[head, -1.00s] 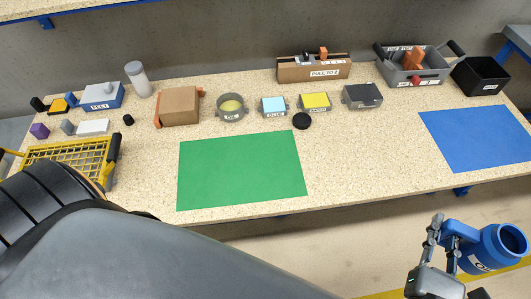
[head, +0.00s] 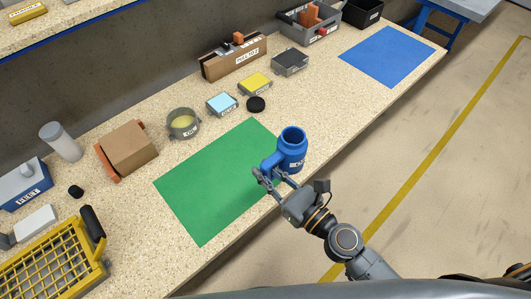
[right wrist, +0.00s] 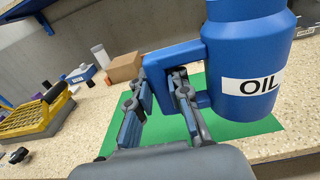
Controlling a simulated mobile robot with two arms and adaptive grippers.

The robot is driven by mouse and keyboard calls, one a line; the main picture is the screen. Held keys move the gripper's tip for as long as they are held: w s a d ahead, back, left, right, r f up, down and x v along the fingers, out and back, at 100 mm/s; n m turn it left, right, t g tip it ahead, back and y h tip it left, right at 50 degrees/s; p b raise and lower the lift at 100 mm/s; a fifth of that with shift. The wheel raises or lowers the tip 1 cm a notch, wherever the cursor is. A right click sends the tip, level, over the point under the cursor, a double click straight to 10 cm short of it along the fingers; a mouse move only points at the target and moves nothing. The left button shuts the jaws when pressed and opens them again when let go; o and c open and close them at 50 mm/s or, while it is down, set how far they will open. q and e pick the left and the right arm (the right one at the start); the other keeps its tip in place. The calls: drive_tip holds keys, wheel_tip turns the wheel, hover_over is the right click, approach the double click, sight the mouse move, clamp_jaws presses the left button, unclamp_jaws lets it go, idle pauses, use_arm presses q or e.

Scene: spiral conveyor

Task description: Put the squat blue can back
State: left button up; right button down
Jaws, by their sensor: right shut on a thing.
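The squat blue can (head: 292,152) has a round open-looking top, a side handle and a white label; in the right wrist view the can (right wrist: 250,50) reads OIL. My right gripper (head: 266,174) is shut on the can's handle, with the fingers on either side of it in the right wrist view (right wrist: 162,98). The can is upright, at the bench's front edge beside the right edge of the green mat (head: 205,190). I cannot tell whether its base touches the bench. My left gripper is not in view.
The bench (head: 330,110) is clear right of the can up to the blue mat (head: 388,55). Behind stand a black lid (head: 256,104), small labelled boxes, a round tin (head: 183,124) and a cardboard box (head: 128,150). A yellow basket (head: 50,268) stands at the left.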

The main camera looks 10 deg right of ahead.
drive_tip(key=shift+r, duration=0.1)
drive_tip(key=shift+w+a, duration=0.2)
drive_tip(key=shift+w, duration=0.05)
drive_tip(key=w+a+f+b, duration=0.1)
drive_tip(key=w+f+b, duration=0.1)
drive_tip(key=w+f, duration=0.1)
drive_tip(key=w+a+f+b, duration=0.1)
drive_tip(key=w+a+f, duration=0.1)
drive_tip(key=w, duration=0.3)
drive_tip(key=w+a+f+b, duration=0.1)
drive_tip(key=w+f+b, duration=0.1)
drive_tip(key=w+f, duration=0.1)
drive_tip(key=shift+w+a+f+b, duration=0.3)
drive_tip(key=shift+w+f+b, duration=0.1)
drive_tip(key=shift+f, duration=0.15)
drive_tip(key=shift+w+f, duration=0.2)
drive_tip(key=shift+f, duration=0.1)
drive_tip(key=f+b, duration=0.2)
drive_tip(key=f, duration=0.1)
drive_tip(key=shift+w+a, duration=0.15)
drive_tip(key=shift+w, duration=0.05)
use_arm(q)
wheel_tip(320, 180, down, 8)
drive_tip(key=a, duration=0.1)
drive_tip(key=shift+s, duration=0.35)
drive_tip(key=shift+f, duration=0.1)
